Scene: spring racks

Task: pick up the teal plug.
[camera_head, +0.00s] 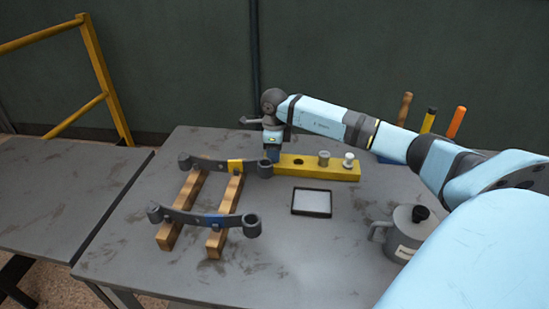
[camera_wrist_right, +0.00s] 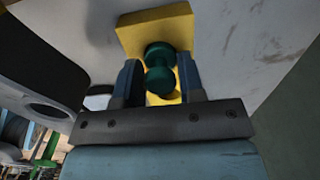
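The teal plug (camera_wrist_right: 160,72) shows in the right wrist view, standing at the yellow block, with a wide round flange at each end. In the head view it is hidden by my right gripper. My right gripper (camera_head: 272,155) points down over the left end of the yellow block (camera_head: 331,171). In the right wrist view its two blue fingers (camera_wrist_right: 160,82) are apart, one on each side of the plug. Yellow shows between the plug and the right-hand finger. My left gripper is not in view.
The block also carries a grey plug (camera_head: 323,158), a white plug (camera_head: 349,159) and a dark hole. Leaf springs (camera_head: 205,217) on wooden bars lie left. A small tray (camera_head: 312,202), a grey can (camera_head: 404,238) and upright handles (camera_head: 456,122) stand nearby.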

